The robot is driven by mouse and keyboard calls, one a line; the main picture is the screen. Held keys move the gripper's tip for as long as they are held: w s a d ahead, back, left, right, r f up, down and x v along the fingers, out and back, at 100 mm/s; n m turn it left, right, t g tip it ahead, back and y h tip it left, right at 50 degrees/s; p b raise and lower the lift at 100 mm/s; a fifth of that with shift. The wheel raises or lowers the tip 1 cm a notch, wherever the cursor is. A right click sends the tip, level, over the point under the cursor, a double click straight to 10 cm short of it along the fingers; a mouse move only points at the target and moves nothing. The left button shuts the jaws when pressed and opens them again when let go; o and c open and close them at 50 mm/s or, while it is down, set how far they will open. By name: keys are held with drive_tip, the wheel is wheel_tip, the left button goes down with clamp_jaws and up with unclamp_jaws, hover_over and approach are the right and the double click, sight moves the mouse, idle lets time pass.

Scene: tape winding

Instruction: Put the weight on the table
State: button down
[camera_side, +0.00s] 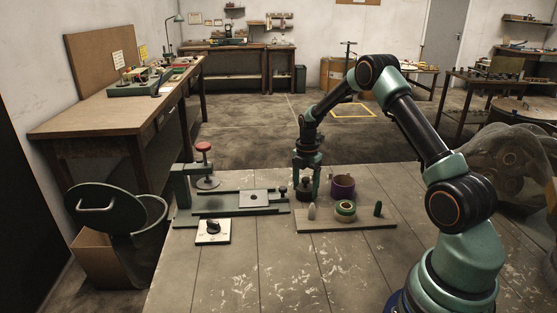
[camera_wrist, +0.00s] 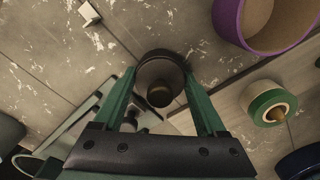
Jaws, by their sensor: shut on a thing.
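A purple ring (camera_side: 343,187) stands just right of the weight. A board (camera_side: 330,226) holds a green tape roll (camera_side: 346,208) and small pegs. Left are a green slide fixture (camera_side: 225,205), a red-topped post (camera_side: 204,150) and a dial box (camera_side: 213,231). The front table is clear.

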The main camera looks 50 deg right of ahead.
unclamp_jaws()
drive_tip(key=shift+f, duration=0.15)
